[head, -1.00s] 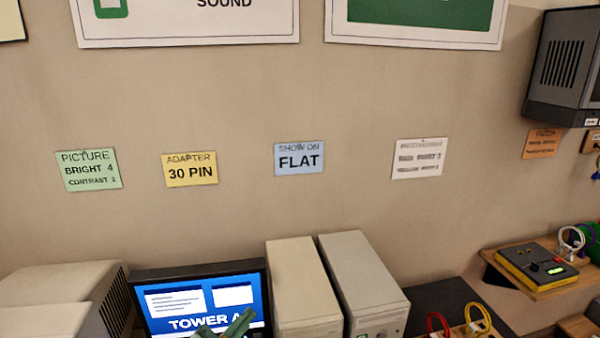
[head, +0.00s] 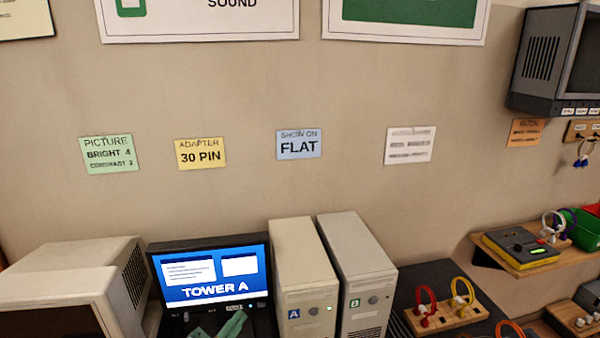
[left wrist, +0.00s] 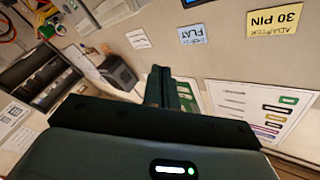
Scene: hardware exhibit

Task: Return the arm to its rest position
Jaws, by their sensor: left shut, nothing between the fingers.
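My left gripper (head: 236,319) shows at the bottom edge of the head view, in front of the lower edge of the flat monitor (head: 210,272) that reads TOWER A. Its dark green fingers are shut and empty; they also show close together in the left wrist view (left wrist: 173,88). The left wrist view looks past the fingers at the wall, which appears upside down with its cards and a poster. Most of my left arm is out of the head view. My right gripper is in neither view.
Tower A (head: 303,283) and tower B (head: 357,275) stand right of the monitor. A beige CRT monitor (head: 75,285) stands at left. Right of the towers are a wooden rack with cable loops (head: 443,315) and a wall shelf with a yellow meter (head: 521,248). A grey monitor (head: 545,60) hangs upper right.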

